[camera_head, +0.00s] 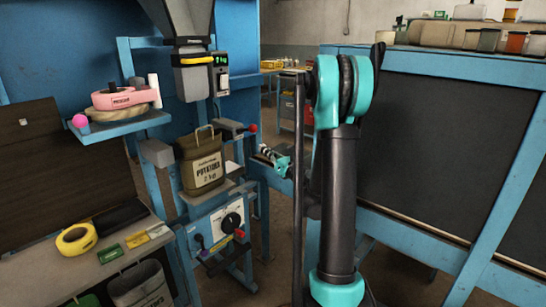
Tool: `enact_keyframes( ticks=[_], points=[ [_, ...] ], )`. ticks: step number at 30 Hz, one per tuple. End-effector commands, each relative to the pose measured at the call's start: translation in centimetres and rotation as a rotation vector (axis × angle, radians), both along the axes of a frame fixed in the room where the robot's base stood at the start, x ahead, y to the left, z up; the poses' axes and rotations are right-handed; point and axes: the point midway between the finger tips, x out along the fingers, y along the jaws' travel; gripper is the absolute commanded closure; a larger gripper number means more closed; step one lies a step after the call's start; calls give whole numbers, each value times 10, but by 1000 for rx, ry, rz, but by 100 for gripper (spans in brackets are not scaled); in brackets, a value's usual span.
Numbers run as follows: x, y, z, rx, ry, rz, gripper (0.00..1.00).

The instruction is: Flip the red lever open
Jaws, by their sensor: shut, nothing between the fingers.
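A lever with a red ball end (252,128) sticks out to the right of the dark clamp block beside the sack, just below the scale display. A second small red knob (240,233) is on the control box lower down. My gripper (267,152), with teal parts, is small in view, to the right of and a little below the red ball end, and apart from it in the picture. Its fingers are shut and hold nothing. Part of my arm hides the area to its right.
A bench (100,262) with yellow tape is at left. A blue-framed dark panel (445,140) fills the right.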

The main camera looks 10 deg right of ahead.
Motion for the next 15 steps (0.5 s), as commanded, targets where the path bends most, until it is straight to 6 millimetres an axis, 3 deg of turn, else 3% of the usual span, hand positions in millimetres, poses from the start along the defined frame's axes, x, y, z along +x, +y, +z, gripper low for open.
enact_keyframes(
  ticks=[3,15],
  points=[
    [17,10,8,-1,1,1,100],
    [33,15,35,-1,1,0,100]
  ],
)
